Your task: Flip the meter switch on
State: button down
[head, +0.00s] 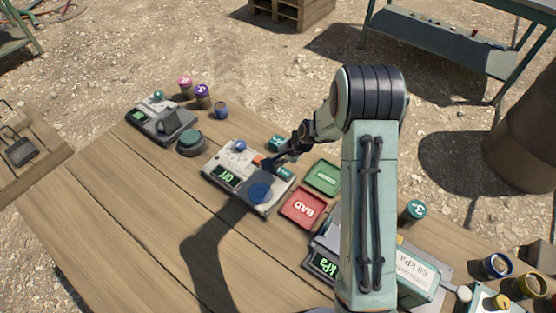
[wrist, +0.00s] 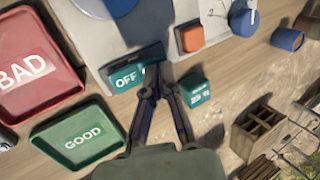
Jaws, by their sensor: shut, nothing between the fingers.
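The meter (head: 215,160) is a pale grey box on the wooden table, with a lit green display, a blue round part and an orange block. In the wrist view its grey panel (wrist: 95,38) carries a teal piece marked OFF (wrist: 125,80) at its edge, with a dark strip above it. The orange block (wrist: 190,38) sits to the right. My gripper (wrist: 152,70) is shut and empty, its tips at the right end of the OFF piece. I cannot tell whether they touch. In the head view my gripper (head: 277,160) is over the meter's right side.
A red BAD tray (head: 303,208) and a green GOOD tray (head: 323,177) lie right of the meter. A teal block (wrist: 196,91) stands close beside my fingers. Another device (head: 162,120) is at the back left. The front left tabletop is clear.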

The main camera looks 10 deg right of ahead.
aim_at(280, 170)
jog(key=shift+w+a+f+g+h, duration=0.2)
jog(key=shift+f+g+h, duration=0.15)
jog(key=shift+g+h, duration=0.05)
jog(key=shift+s+d+r, duration=0.1)
jog(key=shift+s+d+r, duration=0.15)
jog(key=shift+s+d, duration=0.3)
jog(key=shift+s, duration=0.05)
jog(key=shift+r, duration=0.1)
notch_tip(280, 170, up, 14)
dwell(0.6)
jog(key=shift+a, duration=0.1)
dwell(0.3)
